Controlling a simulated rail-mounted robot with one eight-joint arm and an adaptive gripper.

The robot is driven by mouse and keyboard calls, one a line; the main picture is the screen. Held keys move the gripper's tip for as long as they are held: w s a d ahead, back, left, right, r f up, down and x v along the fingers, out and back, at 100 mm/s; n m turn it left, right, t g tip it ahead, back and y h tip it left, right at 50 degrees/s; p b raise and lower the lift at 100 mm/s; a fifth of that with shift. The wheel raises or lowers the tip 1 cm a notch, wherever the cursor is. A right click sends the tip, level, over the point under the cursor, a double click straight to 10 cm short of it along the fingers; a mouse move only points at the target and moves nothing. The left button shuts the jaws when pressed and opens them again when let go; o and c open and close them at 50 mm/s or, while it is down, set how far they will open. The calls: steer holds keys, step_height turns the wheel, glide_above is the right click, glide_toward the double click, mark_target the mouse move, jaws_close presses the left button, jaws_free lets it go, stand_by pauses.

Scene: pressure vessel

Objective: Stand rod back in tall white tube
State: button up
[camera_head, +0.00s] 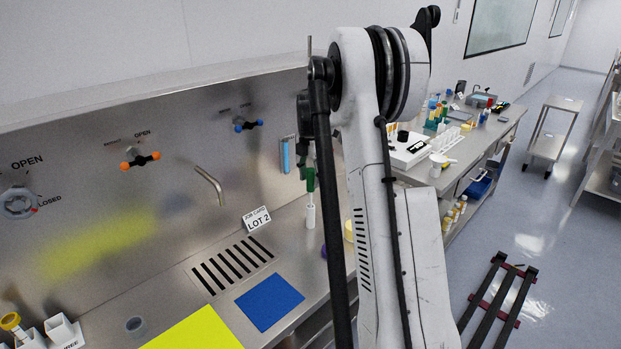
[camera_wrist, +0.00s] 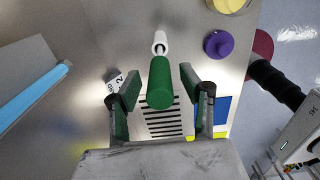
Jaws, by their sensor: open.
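The rod's green handle (camera_head: 310,180) is upright above the tall white tube (camera_head: 310,216) on the steel bench. Its lower end appears to be in the tube's mouth, but how deep it sits I cannot tell. In the wrist view, the green handle (camera_wrist: 160,88) is seen from above, with the white tube (camera_wrist: 159,36) just beyond it. My gripper (camera_wrist: 157,80) is open, with one finger on each side of the handle and visible gaps between. In the head view my arm hides most of the gripper.
A purple-topped item (camera_wrist: 218,44) and a yellow round item (camera_wrist: 229,4) stand right of the tube. A LOT 2 card (camera_head: 257,219), a slotted drain (camera_head: 232,262) and a blue mat (camera_head: 269,302) lie left. A blue tube (camera_head: 285,156) is on the back wall.

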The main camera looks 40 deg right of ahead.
step_height(320, 180, up, 12)
steer(key=shift+r+b, duration=0.1)
steer(key=shift+b, duration=0.5)
steer(key=shift+a+r, duration=0.2)
steer(key=shift+a, duration=0.1)
steer(key=s+a+r+m+t+h, duration=0.1)
steer(key=s+a+r+m+t, duration=0.25)
steer(key=a, duration=0.85)
steer(key=s+a+r+m+g, duration=0.1)
steer(key=s+a+r+m, duration=0.2)
steer(key=s+a+m, duration=0.55)
steer(key=s+a+f+m+t, duration=0.2)
steer(key=s+a+f, duration=0.3)
steer(key=s+a, duration=0.3)
steer(key=s+a+f+m+t+y, duration=0.1)
steer(key=s+a+f+m, duration=0.3)
steer(key=s+a, duration=0.5)
steer(key=shift+a+f+m+t, duration=0.3)
steer(key=shift+a+f+t, duration=0.25)
steer(key=shift+a+t, duration=0.5)
steer(key=shift+s+a, duration=0.1)
steer(key=shift+a, duration=0.05)
